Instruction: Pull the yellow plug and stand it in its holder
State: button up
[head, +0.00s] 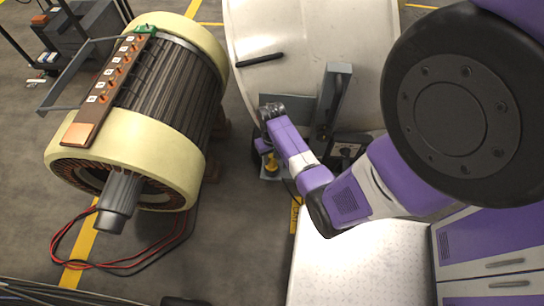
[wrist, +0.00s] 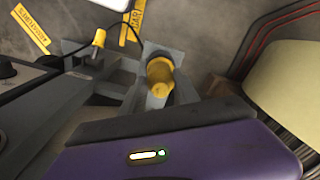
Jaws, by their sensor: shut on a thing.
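The yellow plug (head: 271,163) shows low on the grey stand beside the rotor. In the wrist view the yellow plug (wrist: 160,77) stands in line with a grey round part, with a black cable running close by. My gripper (head: 264,146) is at the plug and shut on it. My fingertips are hidden in the wrist view behind my purple hand, so the exact grip does not show. A smaller yellow piece (wrist: 98,38) stands on the grey frame to the left. I cannot tell which part is the holder.
The large rotor (head: 170,85) with cream end rings stands close on the left. A pale curved drum (head: 310,35) is behind the stand. A white perforated table (head: 350,265) is at the front. Open floor lies between the rotor and the table.

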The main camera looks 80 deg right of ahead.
jog(key=shift+f, duration=0.4)
jog(key=o, duration=1.3)
jog(key=shift+o, duration=0.2)
notch_tip(320, 180, up, 8)
jog(key=shift+f+p, duration=0.15)
jog(key=shift+p, duration=0.7)
